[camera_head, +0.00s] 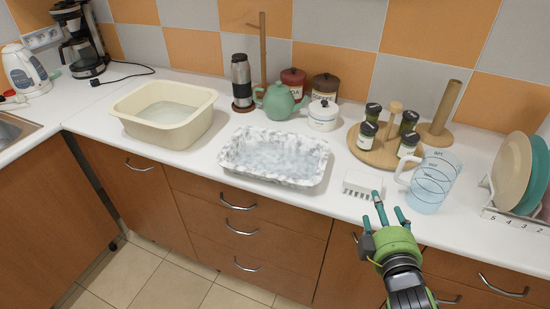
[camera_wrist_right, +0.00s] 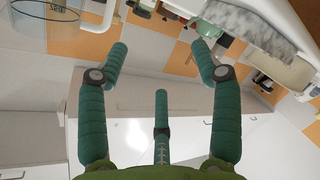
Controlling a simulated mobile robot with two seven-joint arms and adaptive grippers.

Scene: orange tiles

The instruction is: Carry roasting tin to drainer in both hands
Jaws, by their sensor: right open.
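The roasting tin (camera_head: 228,167), white with grey marbling, sits flat on the counter in the middle of the head view, with pale blue-grey contents that look like water. Part of it shows at the upper right of the right wrist view (camera_wrist_right: 250,22). The drainer (camera_head: 487,212) stands at the right edge of the head view, with plates upright in it; part of it is cut off. My right gripper (camera_head: 389,207) is open and empty at the counter's front edge, right of the tin and apart from it. It also shows in the right wrist view (camera_wrist_right: 160,62). My left gripper is not in view.
Between tin and drainer are a small white block (camera_head: 362,184) and a clear measuring jug (camera_head: 434,182). Behind them is a round wooden board (camera_head: 373,155) with several jars. A teapot (camera_head: 277,101) and canisters stand behind the tin. A cream basin (camera_head: 165,130) is left of it.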

